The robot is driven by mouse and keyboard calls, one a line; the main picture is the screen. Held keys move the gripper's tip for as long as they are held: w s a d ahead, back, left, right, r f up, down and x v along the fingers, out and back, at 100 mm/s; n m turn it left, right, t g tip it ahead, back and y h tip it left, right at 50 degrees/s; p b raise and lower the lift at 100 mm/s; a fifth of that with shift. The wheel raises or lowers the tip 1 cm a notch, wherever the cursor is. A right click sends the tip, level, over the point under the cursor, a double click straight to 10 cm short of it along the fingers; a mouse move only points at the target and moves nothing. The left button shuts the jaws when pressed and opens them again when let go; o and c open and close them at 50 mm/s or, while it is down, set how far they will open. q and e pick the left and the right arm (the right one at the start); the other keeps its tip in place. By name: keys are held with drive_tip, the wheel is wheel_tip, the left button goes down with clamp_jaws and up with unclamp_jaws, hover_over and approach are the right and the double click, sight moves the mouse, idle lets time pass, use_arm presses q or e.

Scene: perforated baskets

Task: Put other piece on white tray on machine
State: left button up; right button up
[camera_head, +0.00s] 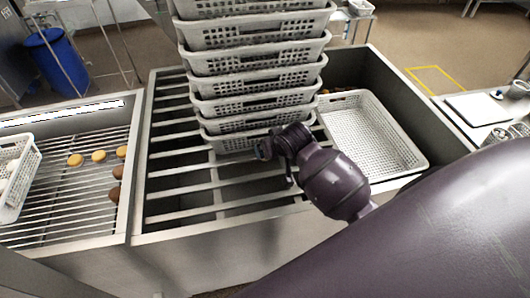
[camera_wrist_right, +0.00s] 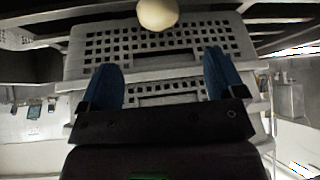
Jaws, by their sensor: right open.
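My right gripper (camera_head: 274,148) is in front of the lower baskets of the stack, over the slatted machine top. In the right wrist view its two blue fingers (camera_wrist_right: 161,62) are spread apart, with a white perforated basket wall (camera_wrist_right: 160,42) showing between and beyond them. A pale round piece (camera_wrist_right: 157,14) shows at the top edge of that view, apart from the fingers. An empty-looking white perforated tray (camera_head: 365,132) sits on the machine right of the stack. Tan round pieces (camera_head: 99,156) and brown pieces (camera_head: 115,194) lie on the left rack. My left gripper is not in view.
A tall stack of white perforated baskets (camera_head: 255,79) stands on the machine's slats (camera_head: 175,177). Another white basket (camera_head: 17,175) is at the far left. A metal counter (camera_head: 490,112) is at right. Bare slats lie left of the stack.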

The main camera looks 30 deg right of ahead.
drive_tip(key=x, duration=0.5)
drive_tip(key=shift+s+x, duration=0.25)
drive_tip(key=shift+x, duration=2.45)
drive_tip(key=shift+f, duration=0.15)
drive_tip(key=shift+c, duration=0.3)
drive_tip(key=c, duration=1)
